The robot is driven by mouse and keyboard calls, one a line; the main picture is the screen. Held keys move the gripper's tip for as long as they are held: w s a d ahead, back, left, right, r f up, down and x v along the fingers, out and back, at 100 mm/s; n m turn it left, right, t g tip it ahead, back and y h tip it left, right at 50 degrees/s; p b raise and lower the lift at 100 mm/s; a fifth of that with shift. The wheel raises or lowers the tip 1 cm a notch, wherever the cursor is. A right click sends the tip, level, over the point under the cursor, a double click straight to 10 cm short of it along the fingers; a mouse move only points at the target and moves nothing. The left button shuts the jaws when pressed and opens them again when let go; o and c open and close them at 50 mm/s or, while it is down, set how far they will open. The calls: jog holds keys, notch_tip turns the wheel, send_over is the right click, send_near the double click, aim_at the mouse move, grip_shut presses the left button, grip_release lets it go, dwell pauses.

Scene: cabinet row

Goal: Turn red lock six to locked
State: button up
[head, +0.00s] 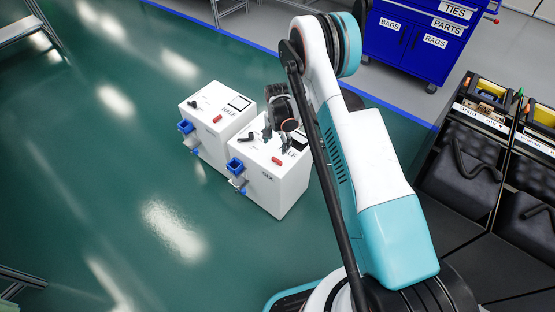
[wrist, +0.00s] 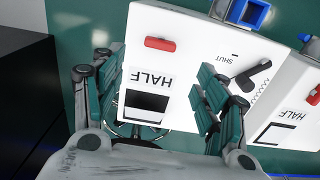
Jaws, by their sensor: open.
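The white box labelled SIX (head: 283,189) stands on the floor, right of a similar white box (head: 212,112). Its red lock handle (head: 277,160) sits on the top near the front right corner; it also shows in the wrist view (wrist: 160,44), lying flat and lengthwise across the picture. Its locked or unlocked marking is not readable. My gripper (head: 275,137) is above the back part of this box's top. In the wrist view my gripper (wrist: 157,90) has its fingers spread apart and empty, either side of the HALF label, with the red lock beyond the fingertips.
A black lever (wrist: 252,75) stands on the top beside the SHUT marking. Blue square fittings (head: 235,165) project from the box fronts. A blue cabinet (head: 405,40) stands behind, and black cases (head: 460,170) stand at right.

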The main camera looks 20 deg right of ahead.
aim_at(277, 160)
notch_tip(277, 160, down, 11)
jog(key=b, duration=0.3)
jog(key=shift+b, duration=0.3)
jog(key=c, duration=1)
